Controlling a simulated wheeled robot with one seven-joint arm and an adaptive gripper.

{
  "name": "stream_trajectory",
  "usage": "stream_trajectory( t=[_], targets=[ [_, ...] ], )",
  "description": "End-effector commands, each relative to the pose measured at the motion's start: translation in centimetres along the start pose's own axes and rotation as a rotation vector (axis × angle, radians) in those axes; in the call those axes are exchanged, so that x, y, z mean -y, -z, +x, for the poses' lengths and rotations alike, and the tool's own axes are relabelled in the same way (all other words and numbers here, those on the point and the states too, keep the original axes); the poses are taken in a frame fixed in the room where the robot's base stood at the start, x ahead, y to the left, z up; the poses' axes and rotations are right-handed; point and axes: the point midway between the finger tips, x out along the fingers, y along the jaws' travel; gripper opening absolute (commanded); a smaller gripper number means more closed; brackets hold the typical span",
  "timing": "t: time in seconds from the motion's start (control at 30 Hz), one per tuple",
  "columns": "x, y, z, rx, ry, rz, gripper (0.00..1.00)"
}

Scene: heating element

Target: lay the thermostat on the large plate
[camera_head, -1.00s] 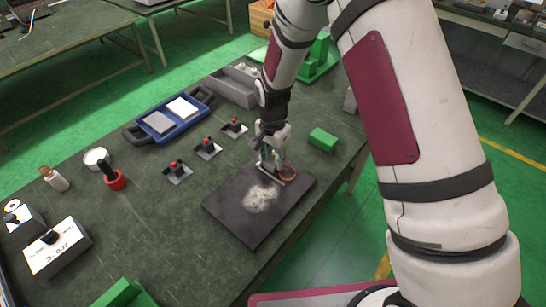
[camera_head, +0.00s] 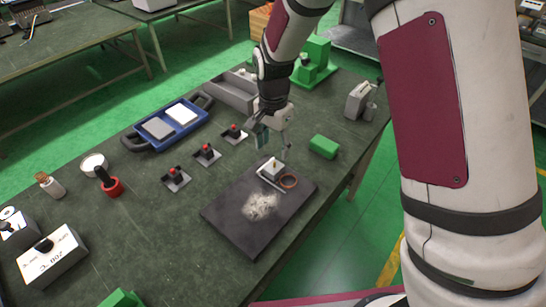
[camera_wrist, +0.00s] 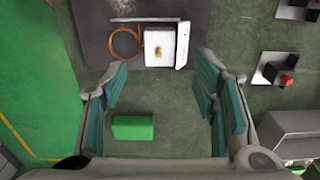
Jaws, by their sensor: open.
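The thermostat, which I take to be the small white square block with a brass knob (camera_head: 272,168), sits on the far end of the large dark plate (camera_head: 235,212), close to its edge. In the wrist view the thermostat (camera_wrist: 159,47) lies between a copper ring (camera_wrist: 126,44) and a narrow metal strip (camera_wrist: 182,45), all on the plate (camera_wrist: 92,40). My gripper (camera_head: 273,145) is open and empty, above and just beyond the thermostat, apart from it. In the wrist view its fingers (camera_wrist: 158,90) are spread wide, with only bare table and a green block between them.
A green block (camera_head: 323,147) lies on the table beyond the plate. Several red-knobbed switches (camera_head: 207,154) stand left of it. A blue tray (camera_head: 172,122), a grey bin (camera_head: 235,92) and a green fixture (camera_head: 315,62) are farther back. Pale powder (camera_head: 259,206) marks the plate's middle.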

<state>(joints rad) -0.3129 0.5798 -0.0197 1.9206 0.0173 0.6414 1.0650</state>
Motion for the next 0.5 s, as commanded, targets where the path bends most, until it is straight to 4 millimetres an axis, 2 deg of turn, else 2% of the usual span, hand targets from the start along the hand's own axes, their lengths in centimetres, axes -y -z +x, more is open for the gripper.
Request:
stream_trajectory(
  t=[0.1,0.2,0.5],
  targets=[
    [0.1,0.0,-2.0,-0.002,0.003,-0.001,0.55],
    [0.1,0.0,-3.1,-0.001,0.002,-0.002,0.55],
    [-0.1,0.0,-4.0,0.000,0.001,-0.003,0.55]
  ],
)
